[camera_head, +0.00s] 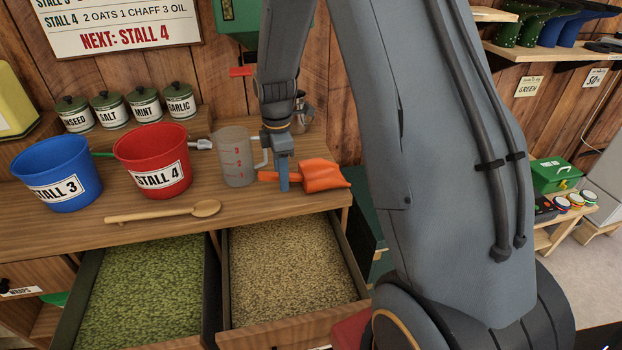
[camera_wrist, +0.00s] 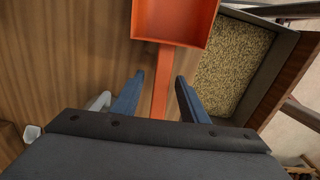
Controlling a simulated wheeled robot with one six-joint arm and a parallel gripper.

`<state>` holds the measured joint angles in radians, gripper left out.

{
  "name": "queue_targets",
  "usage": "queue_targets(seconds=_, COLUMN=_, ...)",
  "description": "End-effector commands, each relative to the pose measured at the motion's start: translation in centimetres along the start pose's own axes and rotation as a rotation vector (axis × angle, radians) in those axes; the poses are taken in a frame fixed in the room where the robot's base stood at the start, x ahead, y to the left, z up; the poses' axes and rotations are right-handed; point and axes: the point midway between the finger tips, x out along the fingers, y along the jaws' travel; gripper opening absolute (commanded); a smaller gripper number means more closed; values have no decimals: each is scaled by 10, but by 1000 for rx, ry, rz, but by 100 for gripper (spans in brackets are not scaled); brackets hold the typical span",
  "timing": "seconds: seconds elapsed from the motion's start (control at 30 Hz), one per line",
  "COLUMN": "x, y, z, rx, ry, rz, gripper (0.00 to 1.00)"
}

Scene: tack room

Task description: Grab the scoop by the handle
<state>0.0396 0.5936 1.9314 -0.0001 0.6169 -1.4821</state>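An orange scoop (camera_head: 323,176) lies on the wooden counter at its right end, its bowl to the right and its handle to the left. My gripper (camera_head: 284,186) is right at the handle, pointing down. In the wrist view the scoop's bowl (camera_wrist: 174,20) is at the top and its handle (camera_wrist: 161,85) runs down between my two blue fingers. My gripper (camera_wrist: 157,100) is open, with a gap on both sides of the handle. The handle's far end is hidden behind my gripper body.
A clear measuring jug (camera_head: 234,160) stands just left of my gripper. A red STALL 4 bucket (camera_head: 153,160), a blue STALL 3 bucket (camera_head: 57,173) and a wooden spoon (camera_head: 165,213) are farther left. Open drawers of green feed (camera_head: 140,290) and grain (camera_head: 290,270) lie below the counter front.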

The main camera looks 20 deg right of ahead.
Motion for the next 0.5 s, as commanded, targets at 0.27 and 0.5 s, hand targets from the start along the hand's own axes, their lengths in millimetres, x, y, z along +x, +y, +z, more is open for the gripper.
queue_targets(seconds=0.27, x=3, y=0, z=-1, rx=-1, ry=0, rz=0, gripper=40)
queue_targets(seconds=0.5, x=3, y=0, z=-1, rx=-1, ry=0, rz=0, gripper=1)
